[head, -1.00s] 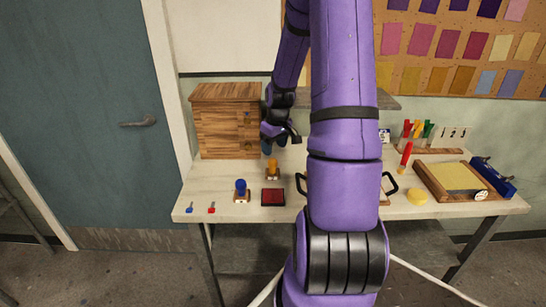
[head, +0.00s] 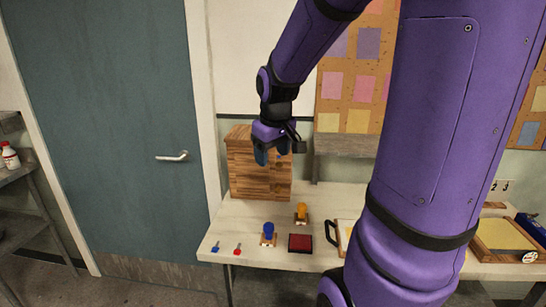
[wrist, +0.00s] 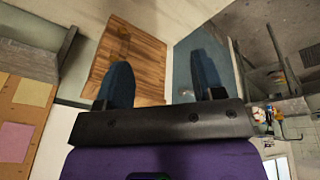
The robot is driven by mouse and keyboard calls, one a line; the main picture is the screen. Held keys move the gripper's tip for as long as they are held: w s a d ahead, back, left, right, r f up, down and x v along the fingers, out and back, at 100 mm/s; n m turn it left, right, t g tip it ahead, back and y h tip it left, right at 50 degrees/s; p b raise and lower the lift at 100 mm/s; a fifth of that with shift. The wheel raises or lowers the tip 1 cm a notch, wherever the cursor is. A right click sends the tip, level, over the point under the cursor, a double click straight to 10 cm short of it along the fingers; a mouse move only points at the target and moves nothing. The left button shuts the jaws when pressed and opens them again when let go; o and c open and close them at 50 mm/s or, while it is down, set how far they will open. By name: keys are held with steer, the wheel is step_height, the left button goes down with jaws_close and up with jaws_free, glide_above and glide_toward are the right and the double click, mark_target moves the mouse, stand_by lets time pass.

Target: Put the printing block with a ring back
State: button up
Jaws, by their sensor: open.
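A printing block with a blue knob (head: 268,232) and one with a yellow-orange knob (head: 301,212) stand upright on the pale table (head: 228,222). At this size I cannot tell which block bears a ring. My gripper (head: 273,155) is open and empty. It is high up, in front of the upper part of the wooden drawer cabinet (head: 248,180) in the head view. In the wrist view my gripper's (wrist: 160,70) two dark fingers are spread, with the wooden cabinet (wrist: 148,58) behind them.
A dark red pad (head: 300,243) lies beside the blue-knobbed block. Small blue (head: 215,247) and red (head: 237,249) items lie at the table's left front. A black-handled tray (head: 333,232) is partly hidden by my arm. A teal door (head: 110,130) stands left.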

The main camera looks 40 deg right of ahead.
steer(key=s+a+r+t, duration=0.1)
steer(key=s+a+r, duration=0.3)
steer(key=s+a, duration=0.3)
steer(key=s+a+r+t+y, duration=0.1)
steer(key=s+a+r, duration=0.3)
steer(key=s+a, duration=0.3)
steer(key=shift+s+r+t, duration=0.15)
steer(key=shift+s+t, duration=0.15)
steer(key=shift+s, duration=0.35)
